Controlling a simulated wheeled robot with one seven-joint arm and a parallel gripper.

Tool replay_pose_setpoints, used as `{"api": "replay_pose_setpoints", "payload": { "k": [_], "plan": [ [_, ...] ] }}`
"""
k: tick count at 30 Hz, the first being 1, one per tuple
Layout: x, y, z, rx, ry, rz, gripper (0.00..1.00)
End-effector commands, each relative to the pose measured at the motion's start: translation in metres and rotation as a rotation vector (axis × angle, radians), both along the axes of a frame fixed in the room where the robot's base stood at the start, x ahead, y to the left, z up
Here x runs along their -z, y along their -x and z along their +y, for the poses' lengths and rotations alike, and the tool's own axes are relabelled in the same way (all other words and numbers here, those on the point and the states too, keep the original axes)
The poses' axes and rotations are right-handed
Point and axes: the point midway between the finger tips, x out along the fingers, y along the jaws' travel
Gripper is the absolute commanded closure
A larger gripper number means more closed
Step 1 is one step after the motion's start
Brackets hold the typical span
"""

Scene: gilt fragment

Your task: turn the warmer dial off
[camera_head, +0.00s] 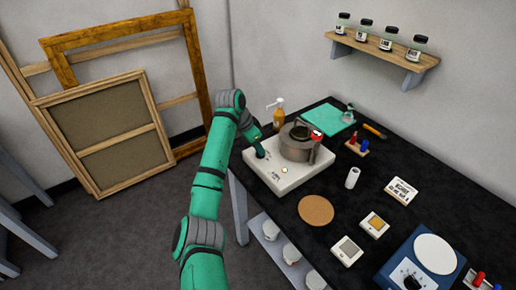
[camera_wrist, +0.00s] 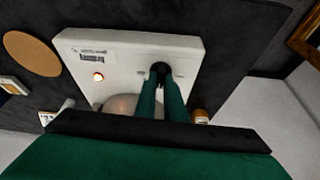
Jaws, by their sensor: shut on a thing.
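The warmer (camera_head: 287,177) is a white box on the black bench, and its pale face also shows in the wrist view (camera_wrist: 120,55). A small orange light (camera_wrist: 98,77) glows on it. The black dial (camera_wrist: 161,67) is on the same face. My gripper (camera_wrist: 163,82) is shut on the dial, its two green fingers reaching to either side. In the head view, my gripper (camera_head: 261,149) is at the warmer's left end. The fingers partly hide the dial, and I cannot read its setting. A metal pot (camera_head: 299,146) sits on the warmer.
An amber pump bottle (camera_head: 279,117) stands just behind the warmer. A cork mat (camera_head: 316,210) lies in front of it. A teal mat (camera_head: 328,120) and a rack with red and blue items (camera_head: 357,147) are farther back. A blue scale (camera_head: 418,268) is at the front right.

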Motion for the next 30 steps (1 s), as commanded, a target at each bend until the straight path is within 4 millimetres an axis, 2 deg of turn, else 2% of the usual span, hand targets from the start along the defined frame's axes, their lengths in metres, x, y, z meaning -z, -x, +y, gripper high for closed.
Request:
{"api": "replay_pose_setpoints", "payload": {
  "k": [30],
  "plan": [
    [0.0008,0.0046,-0.008,-0.955,-0.002,0.002,1.0]
  ]
}}
